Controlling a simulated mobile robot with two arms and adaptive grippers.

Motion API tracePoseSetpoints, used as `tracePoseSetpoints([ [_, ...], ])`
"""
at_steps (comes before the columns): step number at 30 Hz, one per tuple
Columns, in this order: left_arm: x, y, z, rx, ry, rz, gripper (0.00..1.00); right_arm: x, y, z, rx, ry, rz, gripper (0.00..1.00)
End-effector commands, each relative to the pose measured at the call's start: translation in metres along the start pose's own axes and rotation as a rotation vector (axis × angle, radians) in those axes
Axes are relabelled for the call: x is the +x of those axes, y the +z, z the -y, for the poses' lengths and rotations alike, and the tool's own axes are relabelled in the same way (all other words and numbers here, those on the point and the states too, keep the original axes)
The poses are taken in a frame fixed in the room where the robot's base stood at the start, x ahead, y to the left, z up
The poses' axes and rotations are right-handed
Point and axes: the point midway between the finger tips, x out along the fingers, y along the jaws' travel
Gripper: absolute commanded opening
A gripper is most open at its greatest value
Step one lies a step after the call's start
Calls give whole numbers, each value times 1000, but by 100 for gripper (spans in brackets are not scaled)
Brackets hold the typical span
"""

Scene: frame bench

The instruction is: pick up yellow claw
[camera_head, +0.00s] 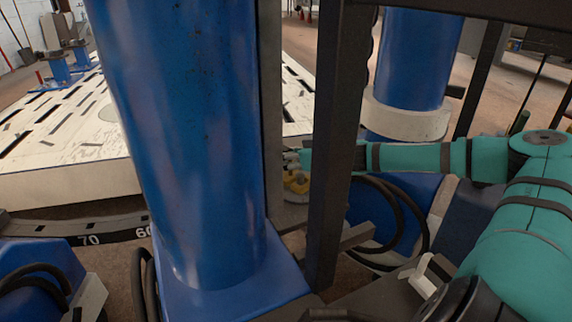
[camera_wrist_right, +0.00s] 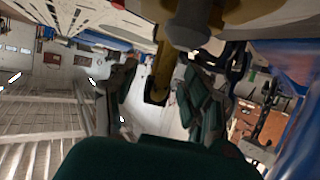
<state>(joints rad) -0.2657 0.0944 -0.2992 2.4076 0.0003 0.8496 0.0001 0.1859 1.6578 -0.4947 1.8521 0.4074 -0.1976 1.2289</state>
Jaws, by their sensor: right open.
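The yellow claw (camera_wrist_right: 161,72) hangs down between the two fingers of my right gripper (camera_wrist_right: 158,88) in the right wrist view. The gripper is open, with one finger on each side of the claw. I cannot tell whether either finger touches it. In the head view, a small yellow part, apparently the claw (camera_head: 296,183), shows between the blue column and the dark post. My left gripper is not in view.
A thick blue column (camera_head: 190,130) and a dark upright post (camera_head: 335,140) stand close in front of my right forearm's end. Black cables (camera_head: 425,225) loop below the arm. A white slotted table (camera_head: 60,130) lies at the left.

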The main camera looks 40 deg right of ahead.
Motion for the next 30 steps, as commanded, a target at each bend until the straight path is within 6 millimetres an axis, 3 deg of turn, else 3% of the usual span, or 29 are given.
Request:
tracePoseSetpoints([
  [10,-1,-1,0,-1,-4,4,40,3,1,0,0,1,1,48],
  [21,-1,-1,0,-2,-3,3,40,3,1,0,1,0,1,0],
  [30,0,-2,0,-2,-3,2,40,2,-2,0,0,0,-4,0],
])
